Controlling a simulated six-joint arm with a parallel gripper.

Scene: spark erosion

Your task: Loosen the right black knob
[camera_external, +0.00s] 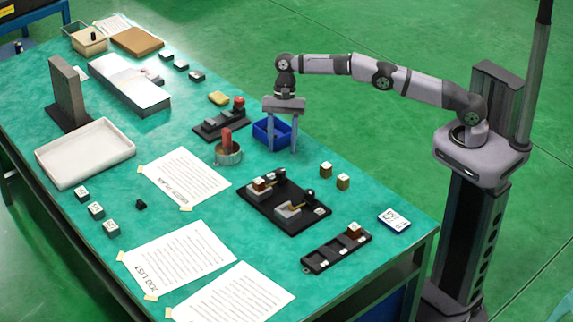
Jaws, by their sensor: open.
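A black fixture plate (262,208) lies on the green table, with two clamp-like units on it. Each unit has a black knob: one at the back left (280,174) and the right black knob (310,196) nearer the plate's right edge. Both look upright; how tight they are cannot be seen. My gripper (282,150) points down with its two fingers well apart and nothing between them. In the picture it is above and behind the plate, in front of a blue bin (271,132), apart from both knobs.
A round grey cup with a red block (227,143) and a fixture with a red knob (238,101) stand left of my gripper. Two small brass blocks (334,175) lie right of the plate. A black rail (337,250) lies in front. Paper sheets (180,258) cover the near left.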

